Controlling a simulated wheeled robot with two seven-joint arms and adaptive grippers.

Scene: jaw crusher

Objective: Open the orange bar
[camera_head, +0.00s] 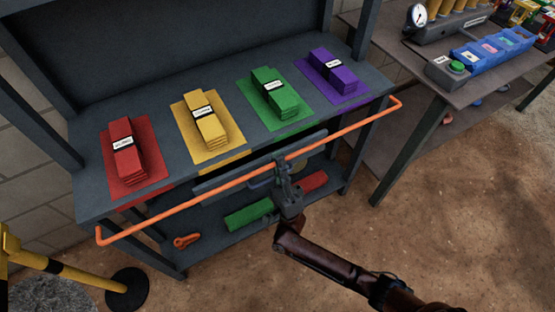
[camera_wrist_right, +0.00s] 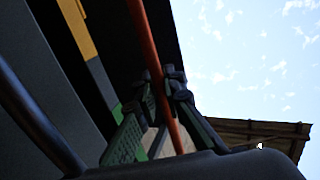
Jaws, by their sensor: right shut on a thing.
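The orange bar (camera_head: 215,190) runs across the front of a dark grey workbench, from a bent end at the lower left to a bent end at the upper right. My right gripper (camera_head: 282,165) is at the bar near its middle and shut on it. In the right wrist view the bar (camera_wrist_right: 150,50) passes between the two fingers of the gripper (camera_wrist_right: 165,90). My left gripper is in neither view.
On the bench top (camera_head: 85,180) lie red (camera_head: 125,155), yellow (camera_head: 205,125), green (camera_head: 274,95) and purple (camera_head: 332,68) stacks on matching mats. A lower shelf holds a green block (camera_head: 248,215). Open ground lies in front.

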